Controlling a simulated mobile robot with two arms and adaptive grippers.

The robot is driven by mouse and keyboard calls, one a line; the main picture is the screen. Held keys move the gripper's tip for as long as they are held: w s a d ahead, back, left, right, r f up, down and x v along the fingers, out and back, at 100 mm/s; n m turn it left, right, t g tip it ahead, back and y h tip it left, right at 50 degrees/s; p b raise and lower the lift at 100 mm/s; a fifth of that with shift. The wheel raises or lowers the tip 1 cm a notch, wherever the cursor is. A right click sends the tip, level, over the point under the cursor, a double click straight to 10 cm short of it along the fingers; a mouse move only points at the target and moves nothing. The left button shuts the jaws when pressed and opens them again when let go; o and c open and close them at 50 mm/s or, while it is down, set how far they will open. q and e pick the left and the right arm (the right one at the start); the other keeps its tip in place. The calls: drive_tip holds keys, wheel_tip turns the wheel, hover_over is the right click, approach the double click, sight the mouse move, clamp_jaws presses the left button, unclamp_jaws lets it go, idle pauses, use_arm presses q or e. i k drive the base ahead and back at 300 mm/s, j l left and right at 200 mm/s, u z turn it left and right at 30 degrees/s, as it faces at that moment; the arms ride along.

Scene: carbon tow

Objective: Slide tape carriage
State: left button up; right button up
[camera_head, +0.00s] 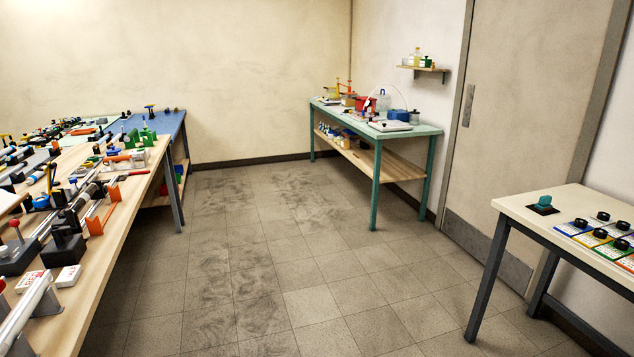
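A long wooden-topped workbench (120,225) runs along the left side of the head view, crowded with small rigs. Metal rods or rails (38,305) lie along it, with dark blocks and clamps on or beside them. An orange bracket frame (103,210) stands near its right edge. I cannot tell which of these parts is the tape carriage. Neither of my grippers shows in this view.
Tiled floor (240,270) lies open in the middle. A green-framed table (375,133) with bottles stands at the back by a door (530,120). A cream table (520,205) with black knobs is at the right. A blue bench (155,122) stands beyond the workbench.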

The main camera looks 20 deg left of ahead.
sight(58, 201)
drive_tip(key=i+j+u, duration=0.25)
drive_tip(key=i+u, duration=0.15)
drive_tip(key=i, duration=0.15)
drive_tip(key=i+j+u, duration=0.1)
drive_tip(key=i+u, duration=0.3)
drive_tip(key=i+l+u, duration=0.15)
drive_tip(key=i+u, duration=0.25)
drive_tip(key=i, duration=0.25)
